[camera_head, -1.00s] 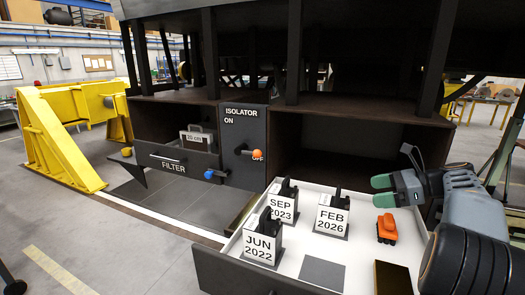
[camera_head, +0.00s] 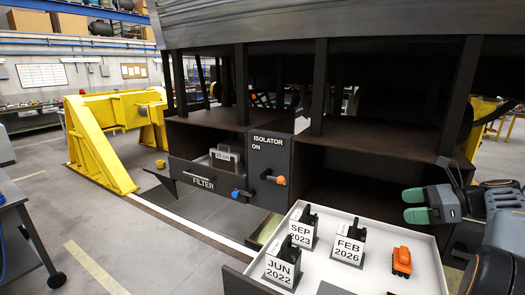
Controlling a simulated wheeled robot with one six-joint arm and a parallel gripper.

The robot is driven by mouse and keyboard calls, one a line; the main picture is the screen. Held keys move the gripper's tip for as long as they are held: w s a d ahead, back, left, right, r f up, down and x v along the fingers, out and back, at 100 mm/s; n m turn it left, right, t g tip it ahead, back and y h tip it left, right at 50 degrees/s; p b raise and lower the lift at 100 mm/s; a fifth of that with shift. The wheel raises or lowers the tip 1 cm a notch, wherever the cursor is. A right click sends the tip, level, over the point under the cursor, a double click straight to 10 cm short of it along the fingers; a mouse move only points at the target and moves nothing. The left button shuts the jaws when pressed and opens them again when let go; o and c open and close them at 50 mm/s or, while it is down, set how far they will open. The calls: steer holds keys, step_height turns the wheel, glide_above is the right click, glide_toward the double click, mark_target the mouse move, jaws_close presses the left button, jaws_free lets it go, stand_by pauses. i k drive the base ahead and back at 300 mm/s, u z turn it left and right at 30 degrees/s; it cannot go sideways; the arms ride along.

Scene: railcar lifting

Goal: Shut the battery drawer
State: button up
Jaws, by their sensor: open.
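The battery drawer (camera_head: 431,263) is pulled out at the lower right, a white-lined tray with a dark front. In it stand batteries labelled SEP 2023 (camera_head: 300,236), FEB 2026 (camera_head: 348,251) and JUN 2022 (camera_head: 279,271). A small orange object (camera_head: 401,262) lies to their right. The drawer's front runs off the bottom of the picture, so its handle is out of view. My gripper (camera_head: 415,206), with green fingertips, is open and empty above the drawer's right rear part, pointing left.
A dark open bay (camera_head: 360,185) lies behind the battery drawer. A yellow stand (camera_head: 100,150) and a workbench (camera_head: 20,215) are at the left. Clear floor lies between.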

mark_target(320, 273)
steer(key=k, duration=0.9)
